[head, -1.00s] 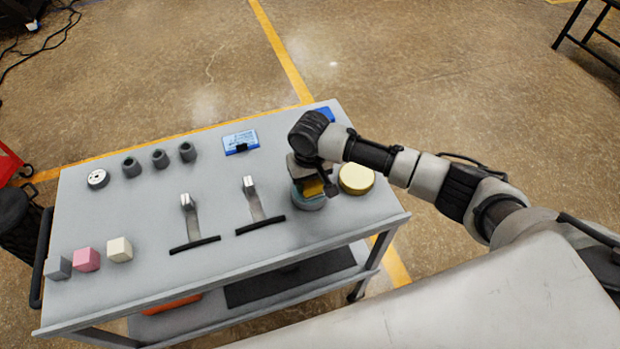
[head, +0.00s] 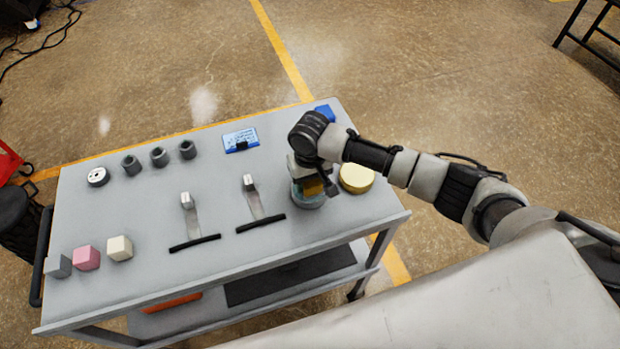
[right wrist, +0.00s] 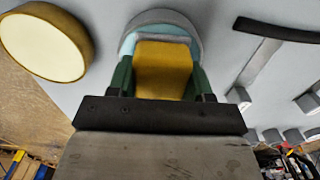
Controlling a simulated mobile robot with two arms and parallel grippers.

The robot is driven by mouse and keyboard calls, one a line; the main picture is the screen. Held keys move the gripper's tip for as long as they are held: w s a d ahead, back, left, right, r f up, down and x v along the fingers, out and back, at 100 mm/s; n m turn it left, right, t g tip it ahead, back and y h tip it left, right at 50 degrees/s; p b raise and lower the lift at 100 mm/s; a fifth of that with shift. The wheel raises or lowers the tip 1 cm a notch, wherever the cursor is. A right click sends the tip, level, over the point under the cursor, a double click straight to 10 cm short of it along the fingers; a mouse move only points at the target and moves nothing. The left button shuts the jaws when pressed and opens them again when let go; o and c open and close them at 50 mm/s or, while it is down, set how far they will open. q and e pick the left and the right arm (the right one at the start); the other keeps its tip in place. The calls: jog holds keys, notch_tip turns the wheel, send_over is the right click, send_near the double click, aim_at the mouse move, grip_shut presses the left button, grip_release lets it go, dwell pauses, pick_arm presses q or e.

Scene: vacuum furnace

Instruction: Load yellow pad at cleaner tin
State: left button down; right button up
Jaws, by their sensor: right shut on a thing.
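My right gripper (head: 314,192) is shut on a yellow pad (head: 313,186). In the right wrist view the pad (right wrist: 163,68) sits between two green fingers. It is at a round tin (head: 309,202) with a grey rim and pale blue inside, near the right end of the cart top. In the right wrist view the tin's rim (right wrist: 160,16) shows behind the pad. The gripper hides part of the tin, and I cannot tell whether the pad touches the inside. My left gripper is not in view.
A round pale yellow tin (head: 357,178) stands close on the right. Two flat tools with black bars (head: 260,224) lie to the left. Farther left are small cubes (head: 87,259), grey cups (head: 159,158), a white disc (head: 98,177) and a blue card (head: 240,141).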

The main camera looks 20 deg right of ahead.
jog(key=shift+s+f+p, duration=0.1)
jog(key=shift+p, duration=0.3)
dwell(1.4)
notch_tip(320, 180, up, 7)
jog(key=p, duration=0.8)
dwell(0.4)
dwell(0.4)
